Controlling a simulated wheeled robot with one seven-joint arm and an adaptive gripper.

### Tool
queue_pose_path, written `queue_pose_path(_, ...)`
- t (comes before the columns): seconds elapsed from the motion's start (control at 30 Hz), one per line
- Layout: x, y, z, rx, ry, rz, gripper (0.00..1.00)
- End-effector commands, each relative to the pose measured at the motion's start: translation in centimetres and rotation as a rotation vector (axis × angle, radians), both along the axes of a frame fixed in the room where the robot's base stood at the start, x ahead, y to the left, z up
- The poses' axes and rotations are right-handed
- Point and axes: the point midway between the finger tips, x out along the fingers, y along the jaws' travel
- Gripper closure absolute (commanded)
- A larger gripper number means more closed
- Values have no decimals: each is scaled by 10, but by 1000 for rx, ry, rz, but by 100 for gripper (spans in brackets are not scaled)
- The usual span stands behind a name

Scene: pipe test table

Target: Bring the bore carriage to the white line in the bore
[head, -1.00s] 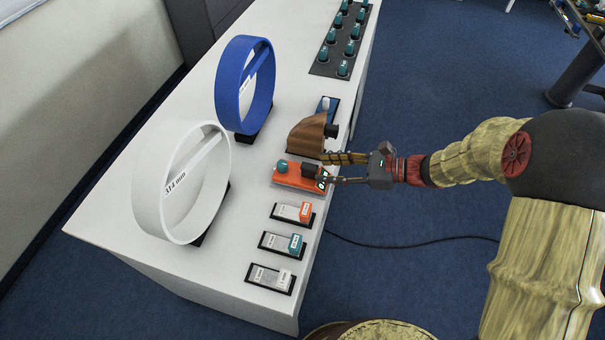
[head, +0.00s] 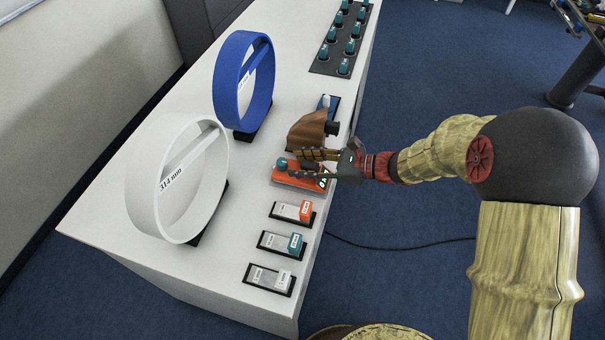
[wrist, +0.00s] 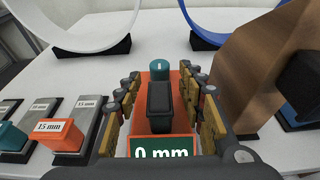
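An orange unit (head: 287,180) lies on the white table with a teal knob (wrist: 161,69), an upright black block (wrist: 160,101) and a green display (wrist: 162,148) reading "0 mm". My gripper (head: 297,164) is over this unit. In the wrist view its fingers are spread on both sides of the black block, with gaps showing, and it holds nothing. A white ring (head: 158,205) labelled "314 mm" and a blue ring (head: 229,93) stand on edge, each with a bar across its opening. I cannot make out a bore carriage or a white line for certain.
A curved brown piece (head: 306,133) stands close behind my gripper, on its right in the wrist view (wrist: 248,75). Labelled sliders, one with an orange block (head: 306,210), line the table's front edge. A black panel (head: 330,66) of teal knobs is at the back.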

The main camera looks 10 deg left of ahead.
Motion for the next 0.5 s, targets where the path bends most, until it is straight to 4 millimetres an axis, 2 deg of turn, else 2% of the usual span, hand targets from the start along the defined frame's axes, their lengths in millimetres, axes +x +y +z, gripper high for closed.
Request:
queue_pose_path(0.07,0,0,0,0,0,0,61)
queue_pose_path(0.5,0,0,0,0,0,0,86)
